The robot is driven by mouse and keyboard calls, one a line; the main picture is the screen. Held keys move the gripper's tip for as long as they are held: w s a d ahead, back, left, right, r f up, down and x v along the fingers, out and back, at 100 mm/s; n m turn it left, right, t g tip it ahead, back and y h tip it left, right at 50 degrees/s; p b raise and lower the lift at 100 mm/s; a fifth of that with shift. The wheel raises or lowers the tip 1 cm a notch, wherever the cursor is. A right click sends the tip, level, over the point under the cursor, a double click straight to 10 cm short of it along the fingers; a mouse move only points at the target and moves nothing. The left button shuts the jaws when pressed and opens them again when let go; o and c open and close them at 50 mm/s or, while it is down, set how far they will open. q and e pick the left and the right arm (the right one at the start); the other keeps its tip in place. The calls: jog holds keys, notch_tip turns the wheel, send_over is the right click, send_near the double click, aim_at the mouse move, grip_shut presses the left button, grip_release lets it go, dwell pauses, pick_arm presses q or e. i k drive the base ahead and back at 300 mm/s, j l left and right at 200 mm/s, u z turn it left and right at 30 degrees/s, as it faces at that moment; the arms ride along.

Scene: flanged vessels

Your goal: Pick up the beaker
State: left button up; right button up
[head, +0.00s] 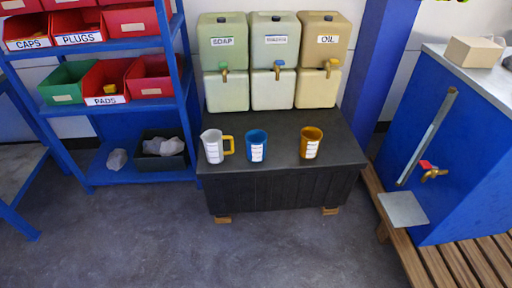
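Three vessels stand upright in a row on a dark low stand (280,188). At the left is a clear-white jug-like beaker (213,147) with a yellow handle on its right side and a label. In the middle is a blue cup (256,146) with a white label. At the right is an amber-brown cup (311,143) with a white label. The task does not say which one is the beaker; the left one has a spout-like rim. Neither of my grippers is in the head view.
Dispensers labelled SOAP (222,60), a middle one (275,60) and OIL (323,60) stand behind the vessels, with taps. A blue shelf (140,176) with bins is at left. A blue bench (440,150) and wooden slats (455,262) are at right. The front floor (280,250) is clear.

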aim_at(256, 139)
jog(key=i+z, duration=0.35)
jog(key=i+j+z, duration=0.1)
jog(key=z, duration=0.25)
jog(key=i+j+z, duration=0.35)
jog(key=l, duration=0.1)
